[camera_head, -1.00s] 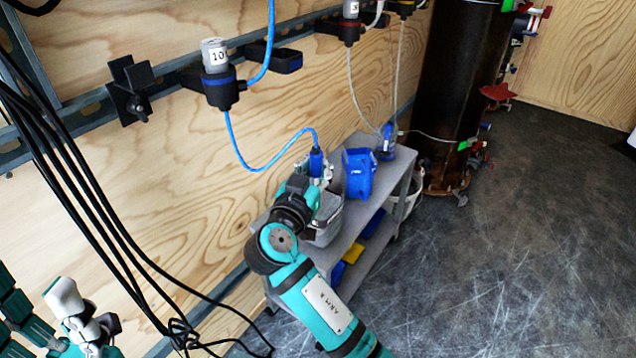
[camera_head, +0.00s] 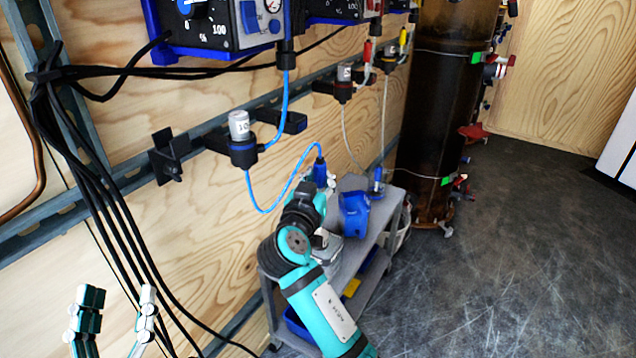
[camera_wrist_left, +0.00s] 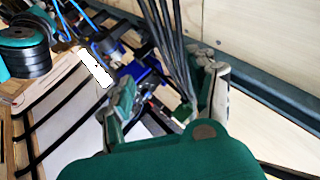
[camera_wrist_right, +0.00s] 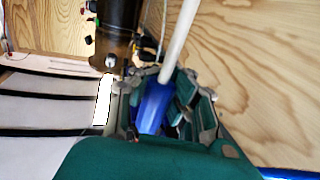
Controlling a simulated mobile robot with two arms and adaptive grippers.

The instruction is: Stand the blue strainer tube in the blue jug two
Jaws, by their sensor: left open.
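The blue strainer tube (camera_head: 320,173) is at the end of a blue hose, above the grey trolley. My right gripper (camera_head: 317,190) is shut on it. In the right wrist view the tube's blue body (camera_wrist_right: 155,107) lies between the fingers, with a pale rod running up from it. A blue jug (camera_head: 354,213) stands on the trolley top, just right of my right gripper. I cannot tell whether it is jug two. A pale grey container (camera_head: 328,249) is partly hidden below my right gripper. My left gripper (camera_head: 116,300) is open and empty at the lower left.
The grey trolley (camera_head: 372,245) stands along the plywood wall. Another blue fitting (camera_head: 377,181) is at its far end. Black cables (camera_head: 95,190) hang close to my left gripper. A dark cylinder (camera_head: 440,120) stands behind. The floor at right is clear.

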